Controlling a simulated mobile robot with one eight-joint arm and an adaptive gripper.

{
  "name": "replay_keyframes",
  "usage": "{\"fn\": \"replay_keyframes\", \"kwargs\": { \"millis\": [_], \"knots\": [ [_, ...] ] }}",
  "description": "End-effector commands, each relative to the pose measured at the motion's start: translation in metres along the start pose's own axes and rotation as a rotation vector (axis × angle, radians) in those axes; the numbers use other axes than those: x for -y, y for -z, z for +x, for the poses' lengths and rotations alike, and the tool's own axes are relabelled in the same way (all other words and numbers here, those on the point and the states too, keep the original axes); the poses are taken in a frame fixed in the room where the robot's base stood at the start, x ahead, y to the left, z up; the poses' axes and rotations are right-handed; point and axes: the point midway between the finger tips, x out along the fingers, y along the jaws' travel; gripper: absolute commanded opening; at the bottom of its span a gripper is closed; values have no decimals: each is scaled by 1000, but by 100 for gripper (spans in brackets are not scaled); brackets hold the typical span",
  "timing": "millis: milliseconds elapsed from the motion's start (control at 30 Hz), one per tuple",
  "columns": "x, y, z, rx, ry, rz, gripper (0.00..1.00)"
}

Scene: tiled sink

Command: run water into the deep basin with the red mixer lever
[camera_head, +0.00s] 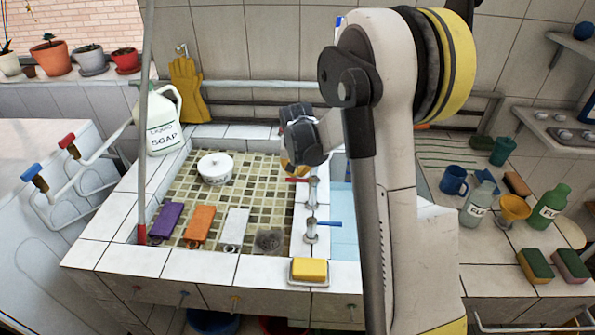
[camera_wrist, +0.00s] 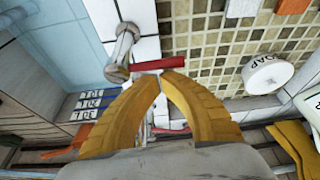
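The red mixer lever (camera_head: 297,180) sits on a metal fitting (camera_head: 313,190) on the divider between the two basins. In the wrist view the red lever (camera_wrist: 158,63) lies crosswise just beyond my fingertips. My gripper (camera_wrist: 161,76) has its yellow fingers closed together at the tips, with nothing visible between them. Whether the tips touch the lever is unclear. In the head view my gripper (camera_head: 291,170) is just above and left of the lever, partly hidden by my wrist. The deep basin (camera_head: 343,205) is pale blue-tiled, right of the divider, and largely hidden by my arm. No water stream is visible.
A blue lever (camera_head: 328,224) stands nearer on the same divider. The mosaic basin (camera_head: 258,180) at left holds a white round pot (camera_head: 215,168) and several coloured items. A yellow sponge (camera_head: 310,270) sits on the front rim. Bottles and cups stand on the right counter.

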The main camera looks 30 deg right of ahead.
Motion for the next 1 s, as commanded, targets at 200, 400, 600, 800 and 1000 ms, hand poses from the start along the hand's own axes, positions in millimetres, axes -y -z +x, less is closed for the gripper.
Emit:
{"fn": "replay_keyframes", "kwargs": {
  "millis": [200, 400, 600, 800, 1000],
  "knots": [
    [1, -2, -1, 0, 13, -33, 0],
    [2, -4, -1, 0, 26, -69, 0],
    [3, -6, -2, 0, 43, -113, 0],
    [4, -10, -4, 0, 74, -198, 0],
    [5, -19, -7, 0, 129, -347, 0]
  ]
}}
